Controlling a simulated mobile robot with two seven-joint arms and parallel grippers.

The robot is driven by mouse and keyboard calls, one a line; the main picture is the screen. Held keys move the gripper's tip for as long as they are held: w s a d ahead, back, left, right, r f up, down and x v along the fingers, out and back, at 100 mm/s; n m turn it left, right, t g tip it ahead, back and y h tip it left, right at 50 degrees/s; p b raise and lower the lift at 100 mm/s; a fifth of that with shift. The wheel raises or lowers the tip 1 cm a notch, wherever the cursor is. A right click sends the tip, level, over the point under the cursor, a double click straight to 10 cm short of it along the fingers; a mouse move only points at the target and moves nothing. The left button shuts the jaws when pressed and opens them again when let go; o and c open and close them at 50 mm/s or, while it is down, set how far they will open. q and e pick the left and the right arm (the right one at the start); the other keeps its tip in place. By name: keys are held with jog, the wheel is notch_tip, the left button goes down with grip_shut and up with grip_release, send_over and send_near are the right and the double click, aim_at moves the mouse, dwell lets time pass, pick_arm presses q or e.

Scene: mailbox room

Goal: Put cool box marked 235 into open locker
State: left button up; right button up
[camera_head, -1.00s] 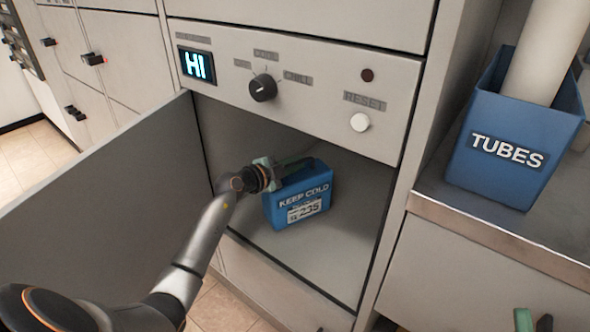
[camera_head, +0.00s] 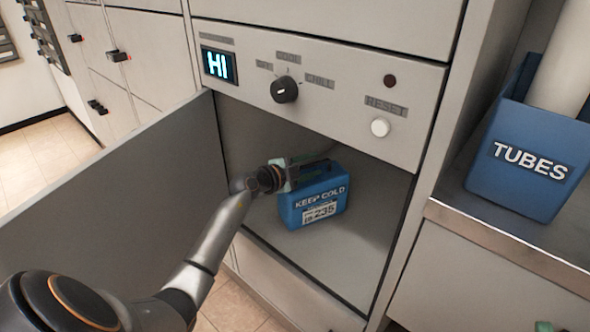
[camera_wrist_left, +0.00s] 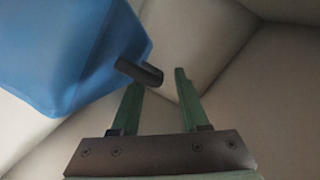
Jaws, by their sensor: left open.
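The blue cool box (camera_head: 313,204), labelled KEEP COLD and 235, stands upright on the floor of the open locker (camera_head: 352,248). My left gripper (camera_head: 312,170) reaches into the locker at the top of the box. In the left wrist view its two green fingers (camera_wrist_left: 160,84) are open. The box's blue side (camera_wrist_left: 75,55) is at the upper left there, and its dark handle end (camera_wrist_left: 140,72) shows close to the left fingertip; I cannot tell whether they touch. Only a small green tip, apparently of my right gripper (camera_head: 543,327), shows at the bottom right edge.
The locker door (camera_head: 110,195) stands open on the left. Above the opening, a panel has a HI display (camera_head: 218,65), a dial (camera_head: 285,90) and a white RESET button (camera_head: 380,128). A blue TUBES bin (camera_head: 528,165) stands on the right-hand counter (camera_head: 510,232).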

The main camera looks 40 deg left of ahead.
pick_arm(q)
jog(key=p+v, duration=0.5)
jog(key=v, duration=0.5)
jog(key=s+d+r+m+t+h, duration=0.15)
jog(key=s+d+r+h, duration=0.3)
jog(key=d, duration=0.55)
jog(key=s+d+r+m+h, duration=0.35)
jog(key=d+r+h, duration=0.2)
jog(key=d, duration=0.45)
jog(key=s+d+r+n+t+h, duration=0.2)
jog(key=s+d+r+n+t, duration=0.3)
jog(key=s+d+r, duration=0.4)
jog(key=shift+s+r+n+h, duration=0.4)
jog(key=shift+s+r+n, duration=0.4)
jog(key=shift+s+r, duration=1.95)
pick_arm(e)
notch_tip(320, 180, up, 6)
jog(key=shift+s+d+m, duration=0.15)
jog(key=shift+d+m, duration=0.15)
jog(key=shift+d, duration=0.05)
pick_arm(q)
jog(key=shift+w+r, duration=0.15)
jog(key=shift+w, duration=0.05)
